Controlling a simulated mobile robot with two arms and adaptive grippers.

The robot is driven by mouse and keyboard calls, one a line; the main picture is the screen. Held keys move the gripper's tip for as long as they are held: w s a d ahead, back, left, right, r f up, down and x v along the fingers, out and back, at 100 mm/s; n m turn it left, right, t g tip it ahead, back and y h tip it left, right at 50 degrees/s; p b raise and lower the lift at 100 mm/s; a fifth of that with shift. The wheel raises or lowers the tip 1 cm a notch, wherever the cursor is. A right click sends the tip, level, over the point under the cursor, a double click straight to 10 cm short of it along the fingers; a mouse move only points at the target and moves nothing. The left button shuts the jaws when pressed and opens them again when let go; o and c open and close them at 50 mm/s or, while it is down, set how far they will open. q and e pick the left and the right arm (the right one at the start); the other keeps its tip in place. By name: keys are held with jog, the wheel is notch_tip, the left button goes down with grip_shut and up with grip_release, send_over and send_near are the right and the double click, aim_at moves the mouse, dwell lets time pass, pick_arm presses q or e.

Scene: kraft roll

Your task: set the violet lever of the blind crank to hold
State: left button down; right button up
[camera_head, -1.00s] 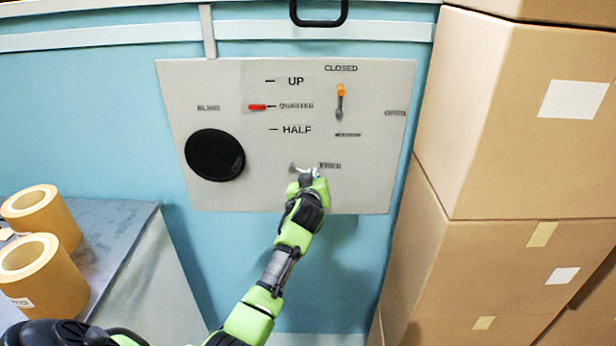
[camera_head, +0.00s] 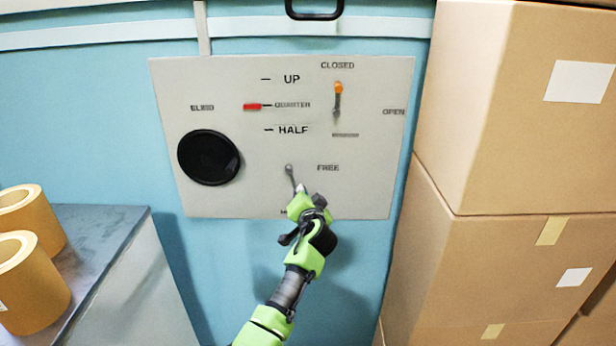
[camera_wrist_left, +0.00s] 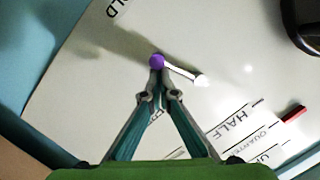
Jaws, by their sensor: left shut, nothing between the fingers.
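The violet lever's knob (camera_wrist_left: 156,61) shows in the left wrist view, on a pale arm running to its pivot (camera_wrist_left: 202,80). In the head view the pivot (camera_head: 289,168) is visible, and the arm slants down and slightly right; my gripper hides the knob. The FREE label (camera_head: 328,168) is right of the pivot. The lever points between the two labels. My left gripper (camera_head: 298,190) is shut and empty, its fingertips (camera_wrist_left: 158,88) against or just beside the knob. My right gripper is out of view.
The grey panel (camera_head: 230,80) also carries an orange-tipped lever (camera_head: 338,98), a red-tipped pointer (camera_head: 252,107) and a black disc (camera_head: 209,157). Stacked cartons (camera_head: 500,110) stand close on the right. Tape rolls (camera_head: 30,285) sit on a grey bench at left.

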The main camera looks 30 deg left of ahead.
pick_arm(q)
jog(key=shift+s+a+f+m+y+b, duration=0.25)
jog(key=shift+a+f+m+y+b, duration=0.1)
jog(key=shift+m, duration=0.35)
jog(key=shift+s+a+f+m+y+b, duration=0.25)
jog(key=shift+a+m+b, duration=0.1)
jog(key=shift+m, duration=0.35)
jog(key=shift+r, duration=0.1)
jog(key=shift+r, duration=0.1)
